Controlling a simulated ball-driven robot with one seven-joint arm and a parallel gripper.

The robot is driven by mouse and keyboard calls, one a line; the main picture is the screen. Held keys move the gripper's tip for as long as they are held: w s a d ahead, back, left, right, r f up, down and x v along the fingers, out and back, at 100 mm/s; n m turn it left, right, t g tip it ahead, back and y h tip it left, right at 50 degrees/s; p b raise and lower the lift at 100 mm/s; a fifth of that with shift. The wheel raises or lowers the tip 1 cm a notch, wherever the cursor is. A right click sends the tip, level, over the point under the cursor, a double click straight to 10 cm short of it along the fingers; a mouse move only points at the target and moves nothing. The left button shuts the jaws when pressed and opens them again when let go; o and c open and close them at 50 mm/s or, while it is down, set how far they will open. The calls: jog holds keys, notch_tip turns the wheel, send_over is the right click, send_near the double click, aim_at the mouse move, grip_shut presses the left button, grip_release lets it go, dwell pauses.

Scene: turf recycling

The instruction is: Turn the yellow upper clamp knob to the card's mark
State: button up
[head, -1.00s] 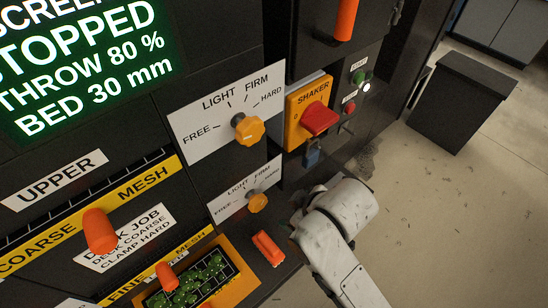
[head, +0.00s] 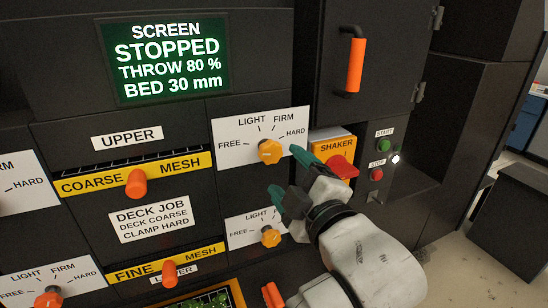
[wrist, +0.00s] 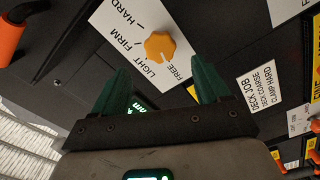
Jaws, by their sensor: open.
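The yellow upper clamp knob (head: 270,151) sits on a white dial plate (head: 228,128) marked FREE, LIGHT, FIRM and HARD. It also shows in the wrist view (wrist: 160,46), just beyond the fingertips; I cannot surely read where it points. The card (head: 152,222) reads DECK JOB, DECK COARSE, CLAMP HARD; it also shows in the wrist view (wrist: 257,87). My gripper (head: 285,171) is open, with its green fingers in front of the panel, right of and below the knob. In the wrist view the gripper (wrist: 162,73) is empty, its fingers apart, clear of the knob.
A lower clamp knob (head: 271,237) sits below, partly beside my gripper. The red SHAKER switch (head: 342,167) on its yellow box is close right of my fingers. An orange door handle (head: 355,65) juts out above. Orange drawer handles (head: 136,183) stick out at left.

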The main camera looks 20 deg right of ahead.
aim_at(272, 155)
jog(key=w+p, duration=0.1)
jog(key=w, duration=0.7)
jog(key=shift+w, duration=0.35)
jog(key=c, duration=1)
